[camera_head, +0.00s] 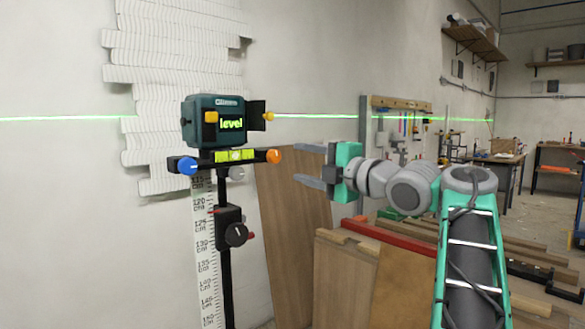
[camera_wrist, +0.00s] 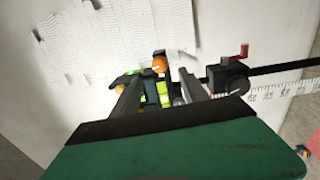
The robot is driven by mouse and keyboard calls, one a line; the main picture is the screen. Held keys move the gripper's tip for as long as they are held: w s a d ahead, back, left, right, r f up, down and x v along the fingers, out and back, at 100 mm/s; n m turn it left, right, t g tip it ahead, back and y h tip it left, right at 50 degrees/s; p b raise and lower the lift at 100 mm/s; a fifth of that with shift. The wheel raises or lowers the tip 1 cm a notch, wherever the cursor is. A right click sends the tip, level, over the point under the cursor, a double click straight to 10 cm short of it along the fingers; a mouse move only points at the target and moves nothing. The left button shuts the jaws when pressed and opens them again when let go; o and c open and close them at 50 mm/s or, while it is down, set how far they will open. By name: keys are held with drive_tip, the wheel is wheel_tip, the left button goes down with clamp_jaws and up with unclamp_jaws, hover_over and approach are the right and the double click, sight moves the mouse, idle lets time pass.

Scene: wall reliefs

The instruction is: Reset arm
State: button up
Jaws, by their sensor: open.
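My gripper (camera_head: 309,165) is open and empty in the head view, at the end of my arm, with its fingers pointing left. It is to the right of a laser level (camera_head: 212,136) on a black stand and apart from it. The level's screen reads "level", and a green line runs across the wall at its height. Below it are an orange knob (camera_head: 273,156), a blue knob (camera_head: 188,166) and a bubble vial (camera_head: 235,156). In the wrist view my gripper's fingers (camera_wrist: 158,90) spread before the orange knob (camera_wrist: 160,64), and part of the level is hidden behind them.
A ruled scale (camera_head: 205,260) stands beside the black stand post (camera_head: 228,280). Wooden boards (camera_head: 295,230) lean on the wall, and a wooden panel (camera_head: 343,280) stands below my gripper. White relief strips (camera_head: 165,60) cover the wall behind. Workbenches (camera_head: 555,165) are at the far right.

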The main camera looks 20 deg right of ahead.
drive_tip(key=w+a+r+m+g+h+p, duration=0.25)
drive_tip(key=a+m+p, duration=0.3)
drive_tip(key=p, duration=0.45)
drive_tip(key=s+a+f+m+g+h+p, duration=0.1)
drive_tip(key=s+a+f+m+g+p, duration=0.25)
drive_tip(key=a+f+m+p, duration=0.55)
drive_tip(key=s+a+f+m+g+h+p, duration=0.1)
drive_tip(key=s+f+m+g+p, duration=0.2)
drive_tip(key=s+p, duration=0.4)
drive_tip(key=s+a+f+m+g+h+p, duration=0.1)
drive_tip(key=s+f+m+g+p, duration=0.3)
drive_tip(key=s, duration=1)
wheel_tip(320, 180, down, 2)
drive_tip(key=g+p, duration=0.1)
drive_tip(key=p, duration=0.2)
drive_tip(key=shift+s+a, duration=0.2)
drive_tip(key=shift+s, duration=0.05)
drive_tip(key=shift+h, duration=0.25)
